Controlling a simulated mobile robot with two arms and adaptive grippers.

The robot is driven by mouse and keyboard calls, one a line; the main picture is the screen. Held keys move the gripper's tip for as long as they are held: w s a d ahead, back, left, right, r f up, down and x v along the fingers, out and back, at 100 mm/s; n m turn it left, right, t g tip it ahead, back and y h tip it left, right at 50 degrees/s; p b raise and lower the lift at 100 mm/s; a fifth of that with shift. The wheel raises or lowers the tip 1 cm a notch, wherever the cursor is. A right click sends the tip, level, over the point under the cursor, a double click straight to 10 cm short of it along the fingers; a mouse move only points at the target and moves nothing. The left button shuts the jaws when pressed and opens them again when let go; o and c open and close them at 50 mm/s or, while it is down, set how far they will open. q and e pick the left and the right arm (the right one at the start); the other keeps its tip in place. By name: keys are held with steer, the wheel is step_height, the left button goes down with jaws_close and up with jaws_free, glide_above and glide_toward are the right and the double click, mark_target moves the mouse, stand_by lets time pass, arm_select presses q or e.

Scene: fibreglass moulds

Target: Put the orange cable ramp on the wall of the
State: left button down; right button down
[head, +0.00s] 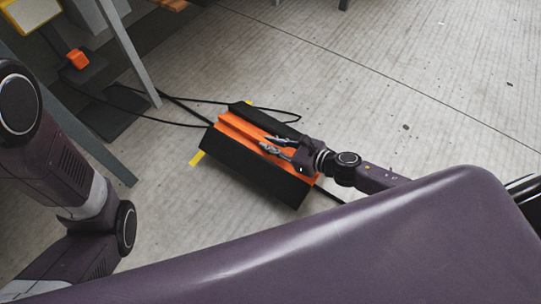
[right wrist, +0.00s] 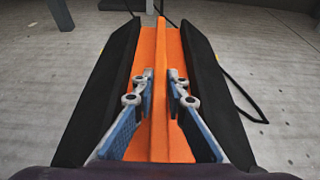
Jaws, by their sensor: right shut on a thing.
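The cable ramp (head: 252,172) has an orange middle with a raised ridge and black sloping sides. It lies at a slant at the middle of the head view, seemingly on the floor. My right gripper (head: 271,145) is over its orange middle. In the right wrist view, the ramp (right wrist: 107,88) runs away from me, and the fingers of my right gripper (right wrist: 160,77) are on either side of the orange ridge, shut on it. My left arm shows at the left of the head view, but its gripper is out of the picture. The wall named in the task cannot be made out.
A black cable (head: 185,122) loops on the floor around the ramp's far end. Yellow marks (head: 197,158) show beside the ramp. Grey legs of a stand (head: 133,52) and an orange object (head: 78,59) are at upper left. The floor (head: 420,90) to the right is clear.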

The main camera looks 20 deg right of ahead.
steer(key=shift+w+f+b, duration=0.1)
steer(key=shift+f+b, duration=0.3)
steer(key=shift+f, duration=0.3)
steer(key=shift+f+b, duration=1.2)
steer(key=shift+f, duration=0.45)
steer(key=shift+f, duration=0.15)
steer(key=c, duration=1.9)
jaws_free()
steer(key=shift+f, duration=0.15)
steer(key=shift+c, duration=0.2)
